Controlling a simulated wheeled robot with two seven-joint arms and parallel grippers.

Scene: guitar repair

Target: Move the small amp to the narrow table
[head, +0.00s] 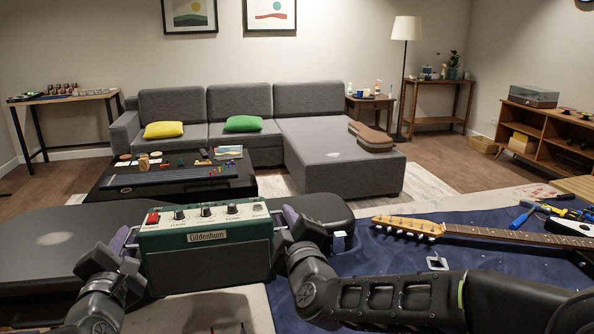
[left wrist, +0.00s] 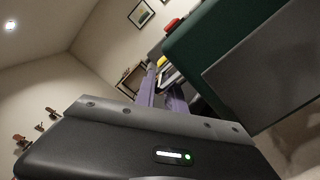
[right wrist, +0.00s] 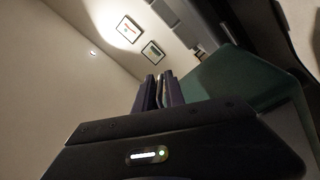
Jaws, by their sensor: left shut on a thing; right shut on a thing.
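My left gripper (head: 122,240) is shut on the amp's left side handle. My right gripper (head: 290,222) is shut on its right side handle. The amp's green side shows in the left wrist view (left wrist: 215,40) and the right wrist view (right wrist: 235,80). A narrow wooden table (head: 65,98) stands against the far left wall, with small items on it.
A blue mat (head: 390,262) with a guitar neck (head: 500,235) and tools covers the worktop at right. A black coffee table (head: 170,188), a grey sofa (head: 240,105) and a slim wooden console (head: 437,120) stand beyond. Open floor lies between the narrow table and coffee table.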

